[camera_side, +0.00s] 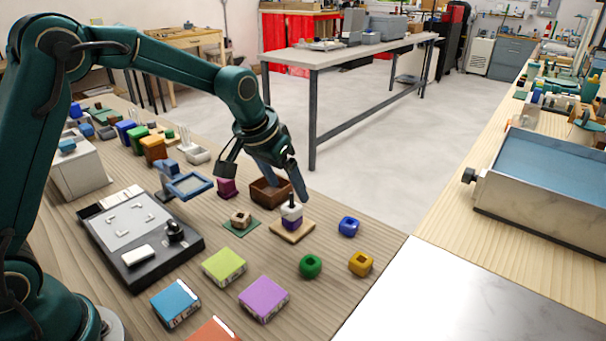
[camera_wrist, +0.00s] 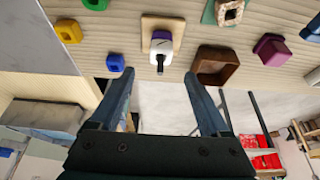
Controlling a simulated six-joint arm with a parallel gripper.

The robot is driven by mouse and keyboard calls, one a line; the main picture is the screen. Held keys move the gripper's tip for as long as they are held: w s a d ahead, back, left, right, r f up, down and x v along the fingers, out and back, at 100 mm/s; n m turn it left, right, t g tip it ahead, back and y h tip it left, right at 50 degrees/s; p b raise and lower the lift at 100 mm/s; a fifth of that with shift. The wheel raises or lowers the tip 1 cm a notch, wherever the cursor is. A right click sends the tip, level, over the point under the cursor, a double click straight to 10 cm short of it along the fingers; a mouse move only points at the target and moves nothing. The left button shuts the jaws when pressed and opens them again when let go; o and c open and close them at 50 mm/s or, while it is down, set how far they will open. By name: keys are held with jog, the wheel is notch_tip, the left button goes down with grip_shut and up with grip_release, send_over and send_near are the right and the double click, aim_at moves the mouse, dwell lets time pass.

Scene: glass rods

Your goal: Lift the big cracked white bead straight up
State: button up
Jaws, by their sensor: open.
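The white bead (camera_side: 291,212) sits on a dark upright peg, on top of a purple bead (camera_side: 291,224). The peg stands on a square wooden base (camera_side: 278,232). In the wrist view, the white bead (camera_wrist: 161,47) shows a thin dark line, with the peg tip sticking out of it. My gripper (camera_side: 288,188) is open and empty, above and close to the peg. In the wrist view its two blue fingers (camera_wrist: 159,74) are spread wide, with the peg and white bead lined up between them but beyond the tips. I see no contact.
A brown open box (camera_side: 268,192) stands close behind the base. A green mat (camera_side: 241,226) with a tan bead lies to the left. Blue (camera_side: 348,227), green (camera_side: 310,266) and yellow (camera_side: 361,264) beads lie to the right and in front, with bare table between them.

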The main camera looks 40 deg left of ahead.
aim_at(290, 196)
jog(key=shift+f, duration=0.45)
jog(key=shift+x, duration=2.3)
grip_shut()
